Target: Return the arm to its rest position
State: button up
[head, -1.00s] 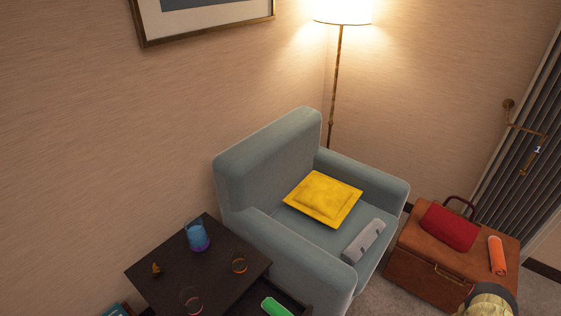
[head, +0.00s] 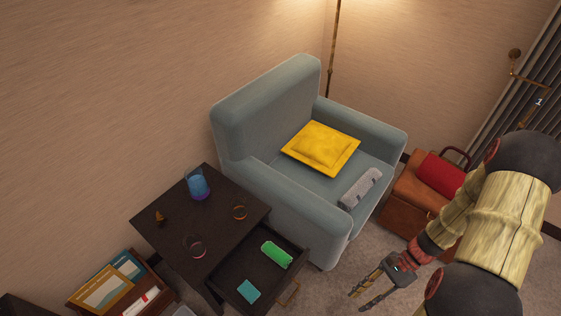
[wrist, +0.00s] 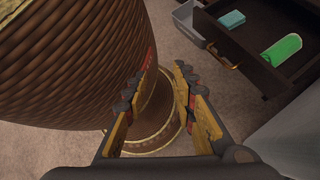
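My arm (head: 498,215) reaches in from the right of the head view. My gripper (head: 362,294) hangs over the carpet, to the right of the open drawer and in front of the armchair. In the wrist view its two fingers (wrist: 166,66) stand apart with a gap between the tips. Nothing is held between them.
A dark side table (head: 222,232) has its drawer (head: 236,278) pulled out, with a green object (head: 277,255) and a teal one (head: 248,291) inside. A blue-grey armchair (head: 262,108) holds a yellow cushion (head: 321,148). A brown case (head: 404,205) stands partly behind my arm.

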jog(key=w+d+r+n+t+h, duration=0.15)
jog(key=r+n+h, duration=0.3)
jog(key=r, duration=0.55)
jog(key=w+r+n+t+h, duration=0.25)
jog(key=r+n, duration=0.35)
jog(key=r, duration=0.5)
jog(key=a+r+n+t+h+p, duration=0.1)
jog(key=a+r+n+t, duration=0.1)
jog(key=r, duration=0.7)
jog(key=a+r+n+t+h, duration=0.1)
jog(key=a+r+n+t, duration=0.2)
jog(key=a+r, duration=0.4)
notch_tip(320, 180, up, 3)
jog(key=shift+s+f+t+p, duration=0.1)
jog(key=shift+s+t+p, duration=0.3)
jog(key=shift+t, duration=0.1)
